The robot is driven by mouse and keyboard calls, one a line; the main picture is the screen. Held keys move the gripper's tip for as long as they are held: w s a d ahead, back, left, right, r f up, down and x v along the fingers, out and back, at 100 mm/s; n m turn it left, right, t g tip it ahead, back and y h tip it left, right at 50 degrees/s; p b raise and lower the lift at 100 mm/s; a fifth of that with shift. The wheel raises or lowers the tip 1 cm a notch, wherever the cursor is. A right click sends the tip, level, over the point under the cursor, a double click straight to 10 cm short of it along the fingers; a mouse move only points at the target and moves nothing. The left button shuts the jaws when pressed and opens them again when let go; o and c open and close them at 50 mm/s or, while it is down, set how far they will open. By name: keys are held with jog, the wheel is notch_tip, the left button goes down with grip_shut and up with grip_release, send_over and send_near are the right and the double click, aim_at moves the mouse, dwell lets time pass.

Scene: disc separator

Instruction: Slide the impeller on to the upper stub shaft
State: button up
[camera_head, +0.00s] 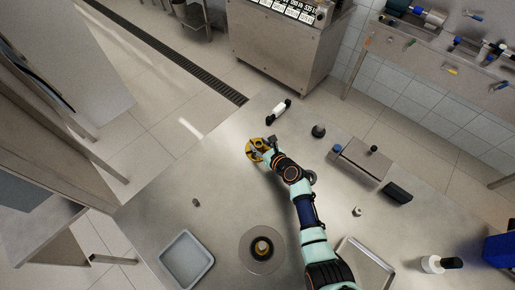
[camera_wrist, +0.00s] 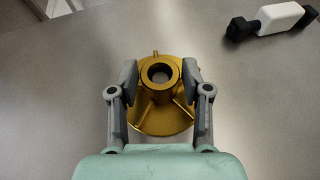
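The impeller (camera_wrist: 160,110) is a gold-coloured bladed disc with a round hollow hub, centred in the wrist view. It also shows in the head view (camera_head: 254,148), at the end of my arm. My gripper (camera_wrist: 160,78) has one finger on each side of the hub, with both pads appearing to touch it. I cannot tell whether the impeller rests on the table or is lifted. A round assembly (camera_head: 263,266) stands at the table's lower middle, dark with a brass-coloured centre on a wide pale disc. I cannot clearly make out the upper stub shaft.
A white-and-black bottle-like part (camera_head: 279,111) lies beyond the impeller, with a dark knob (camera_head: 318,130) to its right. A grey tray (camera_head: 165,262) sits at lower left, another tray (camera_head: 345,257) at lower right. A metal block (camera_head: 360,163) stands to the right. The table's left middle is mostly clear.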

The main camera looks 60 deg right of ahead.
aim_at(260, 146)
grip_shut()
jog(key=shift+r, duration=0.15)
jog(key=shift+r+p, duration=2.9)
jog(key=shift+p, duration=0.3)
